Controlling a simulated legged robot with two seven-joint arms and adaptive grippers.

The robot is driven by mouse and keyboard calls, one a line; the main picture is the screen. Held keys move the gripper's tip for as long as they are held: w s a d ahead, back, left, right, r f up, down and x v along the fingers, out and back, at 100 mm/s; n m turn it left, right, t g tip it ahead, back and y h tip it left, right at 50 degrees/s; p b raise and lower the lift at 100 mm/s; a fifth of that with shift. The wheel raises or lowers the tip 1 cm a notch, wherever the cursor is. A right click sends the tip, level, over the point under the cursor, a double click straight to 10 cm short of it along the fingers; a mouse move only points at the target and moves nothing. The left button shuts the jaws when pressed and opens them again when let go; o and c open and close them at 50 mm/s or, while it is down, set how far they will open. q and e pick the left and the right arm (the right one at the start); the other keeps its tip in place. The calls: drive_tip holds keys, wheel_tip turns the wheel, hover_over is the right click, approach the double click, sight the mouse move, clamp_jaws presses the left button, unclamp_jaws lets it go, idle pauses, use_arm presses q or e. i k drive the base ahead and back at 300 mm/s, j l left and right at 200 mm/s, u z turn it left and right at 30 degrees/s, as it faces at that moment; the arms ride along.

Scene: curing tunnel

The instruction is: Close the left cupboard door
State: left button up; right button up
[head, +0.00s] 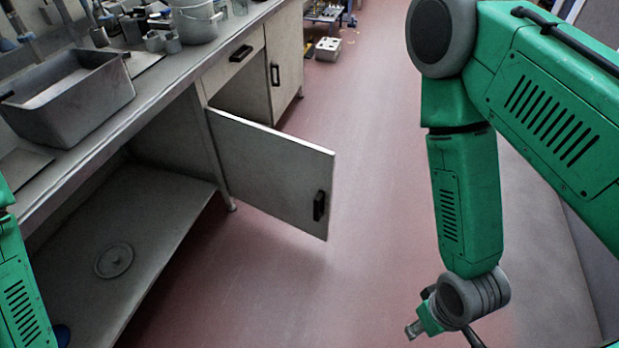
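The left cupboard door (270,172), a pale grey panel, stands wide open into the aisle, hinged at its left edge beside the bench leg. Its black handle (319,206) is near the free right edge. The cupboard opening (240,100) shows above and behind the door, under a drawer. My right gripper (437,328) is at the bottom, right of the door and well apart from it. Only part of it shows, so its opening is unclear. My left arm is at the left edge; its gripper is not visible.
The right cupboard door (287,62) looks shut. A grey basin (70,100) and a white bucket (197,22) stand on the bench (170,80). A low shelf (160,200) lies below. The red floor (370,130) between door and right arm is clear.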

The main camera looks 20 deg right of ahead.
sight(288, 179)
drive_tip(key=i+j, duration=0.2)
drive_tip(key=i, duration=0.2)
drive_tip(key=i+j, duration=0.15)
drive_tip(key=i, duration=0.3)
